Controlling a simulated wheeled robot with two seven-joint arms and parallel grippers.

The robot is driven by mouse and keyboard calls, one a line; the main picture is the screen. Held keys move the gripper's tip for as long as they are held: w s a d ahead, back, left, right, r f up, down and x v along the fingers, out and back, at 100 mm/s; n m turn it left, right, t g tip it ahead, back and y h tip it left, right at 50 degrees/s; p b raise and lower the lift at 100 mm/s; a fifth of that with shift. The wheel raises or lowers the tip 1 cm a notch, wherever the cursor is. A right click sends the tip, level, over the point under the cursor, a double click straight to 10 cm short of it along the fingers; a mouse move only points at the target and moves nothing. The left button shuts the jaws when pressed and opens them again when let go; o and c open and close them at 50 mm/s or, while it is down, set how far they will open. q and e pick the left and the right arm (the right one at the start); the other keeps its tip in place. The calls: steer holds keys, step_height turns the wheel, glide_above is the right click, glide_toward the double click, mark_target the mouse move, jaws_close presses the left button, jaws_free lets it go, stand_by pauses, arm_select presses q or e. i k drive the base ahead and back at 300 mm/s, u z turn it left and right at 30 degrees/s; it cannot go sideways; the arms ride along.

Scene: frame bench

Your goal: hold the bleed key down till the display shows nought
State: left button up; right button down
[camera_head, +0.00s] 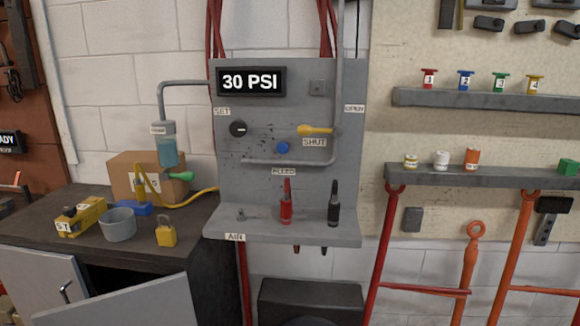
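The display (251,82) at the top of the grey panel (230,180) reads 30 PSI in white on black. A round blue key (282,148) sits mid-panel, just above a small label (284,171) that seems to read BLEED. Nothing touches the key. A black knob (238,129) is beside the SET label. A yellow lever (315,130) lies level above the SHUT label (314,142). Neither of my grippers shows in the head view.
A grey pipe (290,163) runs below the blue key. A red tool (286,202) and a black tool (334,204) stand in the panel's shelf (260,230). A bench (130,237) with a box, bowl and padlock stands left. A cabinet door (125,308) hangs open below it.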

mark_target(282, 147)
steer(key=u, duration=0.35)
steer(key=i, duration=1.2)
steer(key=z, duration=0.15)
